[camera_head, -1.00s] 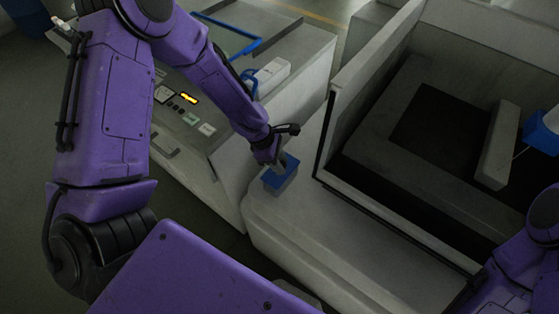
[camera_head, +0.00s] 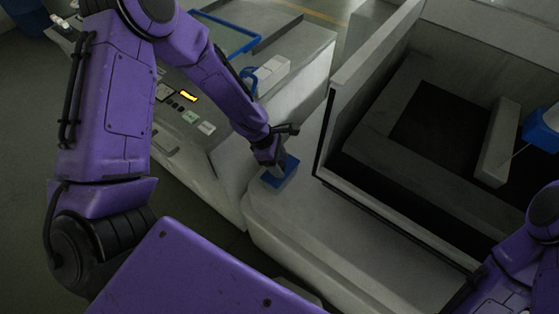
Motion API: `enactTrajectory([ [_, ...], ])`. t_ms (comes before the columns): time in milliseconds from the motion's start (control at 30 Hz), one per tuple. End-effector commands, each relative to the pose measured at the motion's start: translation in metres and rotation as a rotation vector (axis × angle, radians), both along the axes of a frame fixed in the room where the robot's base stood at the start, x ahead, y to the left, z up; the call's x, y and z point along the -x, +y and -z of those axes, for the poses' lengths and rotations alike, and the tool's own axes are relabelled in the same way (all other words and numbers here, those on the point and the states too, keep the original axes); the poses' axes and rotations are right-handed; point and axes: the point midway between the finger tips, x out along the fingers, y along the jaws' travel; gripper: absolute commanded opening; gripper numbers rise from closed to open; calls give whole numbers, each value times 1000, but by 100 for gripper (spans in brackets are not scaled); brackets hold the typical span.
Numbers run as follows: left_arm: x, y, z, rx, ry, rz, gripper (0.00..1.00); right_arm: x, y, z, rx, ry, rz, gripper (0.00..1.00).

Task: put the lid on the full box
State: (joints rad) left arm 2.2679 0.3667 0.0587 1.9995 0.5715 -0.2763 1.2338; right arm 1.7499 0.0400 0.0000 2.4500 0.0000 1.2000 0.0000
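A small blue box (camera_head: 283,176) stands on the pale ledge of the machine, left of the machine's open tank. My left gripper (camera_head: 275,163) is directly over the box, touching it or very close to it. Its fingers are small and dark here, so I cannot tell whether they are open or shut. I cannot make out a separate lid, and the box's contents are hidden. My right arm shows at the lower right edge, but its gripper is out of view.
The machine tank (camera_head: 400,190) has raised walls right of the box, with a pale block (camera_head: 497,142) and a blue part (camera_head: 541,130) inside. A control cabinet (camera_head: 200,128) stands to the left. The ledge (camera_head: 320,225) in front of the box is bare.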

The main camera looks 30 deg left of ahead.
Motion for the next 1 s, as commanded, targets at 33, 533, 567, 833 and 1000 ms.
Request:
enactTrajectory([
  [33, 0, 0, 0, 0, 0, 0, 62, 0, 0, 0, 0, 0, 0, 0],
  [533, 11, 33, -85, -1, -4, -1, 62, 0, 0, -3, 0, 0, 0, 0],
  [567, 11, 35, -89, -1, -3, 0, 62, 0, 0, -3, 0, 0, 0, 0],
  [833, 14, 38, -97, 0, 1, 0, 62, 0, 0, -4, 0, 0, 0, 0],
  [1000, 20, 41, -80, -44, -2, 28, 62, 0, 0, -3, 0, 0, 0, 0],
])
